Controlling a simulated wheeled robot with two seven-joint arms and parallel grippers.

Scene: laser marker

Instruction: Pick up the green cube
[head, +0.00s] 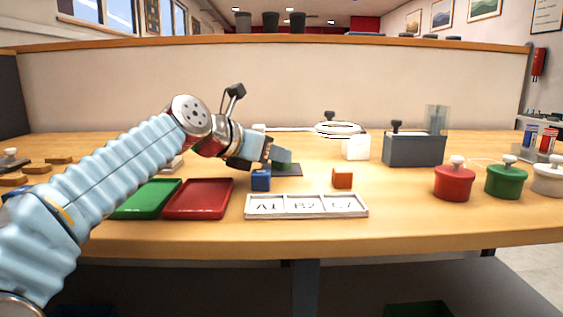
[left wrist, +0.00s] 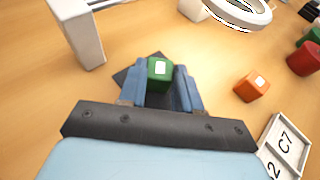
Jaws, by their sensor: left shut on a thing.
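The green cube (left wrist: 159,73) with a white square on its top sits between the two blue fingers of my left gripper (left wrist: 166,86) in the left wrist view. The fingers are shut on it. Below them is a dark square pad (left wrist: 129,75); I cannot tell whether the cube touches it. In the head view, my left gripper (head: 273,156) hangs over the dark pad (head: 288,170), and its fingers mostly hide the cube. My right gripper is not in view.
A blue cube (head: 261,180) stands just in front of the pad, an orange cube (head: 342,178) to its right. A labelled white tray (head: 306,206), a red tray (head: 199,198) and a green tray (head: 147,198) lie at the front. Lidded pots (head: 454,182) stand at right.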

